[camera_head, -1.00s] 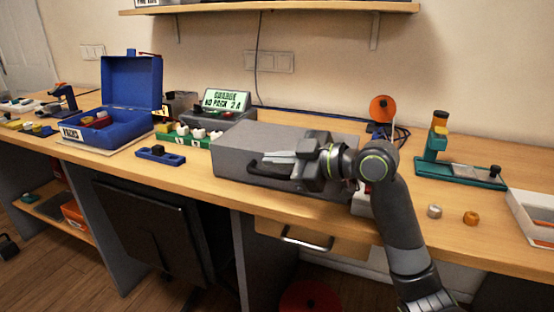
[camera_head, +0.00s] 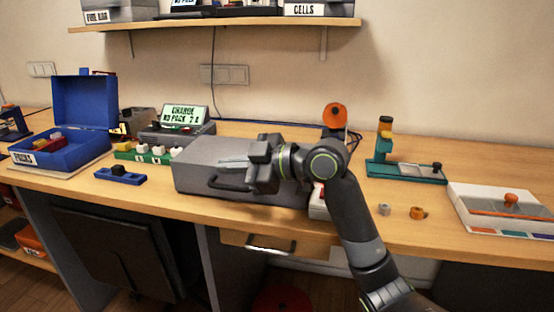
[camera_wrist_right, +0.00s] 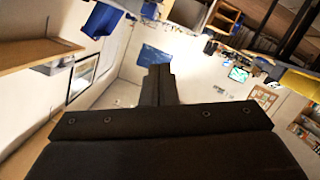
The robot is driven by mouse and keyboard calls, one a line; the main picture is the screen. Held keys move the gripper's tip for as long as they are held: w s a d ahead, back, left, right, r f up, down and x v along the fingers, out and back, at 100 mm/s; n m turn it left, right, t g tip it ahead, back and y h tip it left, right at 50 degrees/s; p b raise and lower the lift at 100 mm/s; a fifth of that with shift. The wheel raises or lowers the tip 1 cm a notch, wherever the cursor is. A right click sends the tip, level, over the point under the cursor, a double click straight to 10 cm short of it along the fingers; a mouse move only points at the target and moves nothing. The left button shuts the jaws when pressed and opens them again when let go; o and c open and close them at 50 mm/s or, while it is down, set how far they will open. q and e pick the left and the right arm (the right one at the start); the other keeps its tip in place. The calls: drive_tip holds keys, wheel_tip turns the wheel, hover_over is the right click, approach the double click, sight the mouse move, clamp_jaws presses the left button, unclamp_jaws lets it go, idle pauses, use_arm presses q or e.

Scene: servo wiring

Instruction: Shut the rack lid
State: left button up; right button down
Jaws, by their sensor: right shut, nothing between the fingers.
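A grey case (camera_head: 205,150) with a dark front handle (camera_head: 228,184) sits mid-bench; its top looks flat and closed. Nothing in view is labelled as a rack, so I cannot tell for certain that this case is it. My right gripper (camera_head: 222,161) appears over the case's front and top, fingers pointing left, shut and empty. I cannot tell whether it touches the case. Its closed fingers also show in the right wrist view (camera_wrist_right: 157,82). My right arm hides the case's right part. My left gripper is not in view.
A blue box (camera_head: 85,100) with its lid raised stands at left. A charger display (camera_head: 185,114) and a green holder (camera_head: 135,155) are behind and left of the case. A teal stand (camera_head: 405,172) and a white tray (camera_head: 470,220) with an orange knob are at right.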

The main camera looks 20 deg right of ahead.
drive_tip(key=v, duration=1)
drive_tip(key=shift+s, duration=0.2)
drive_tip(key=shift+a, duration=0.1)
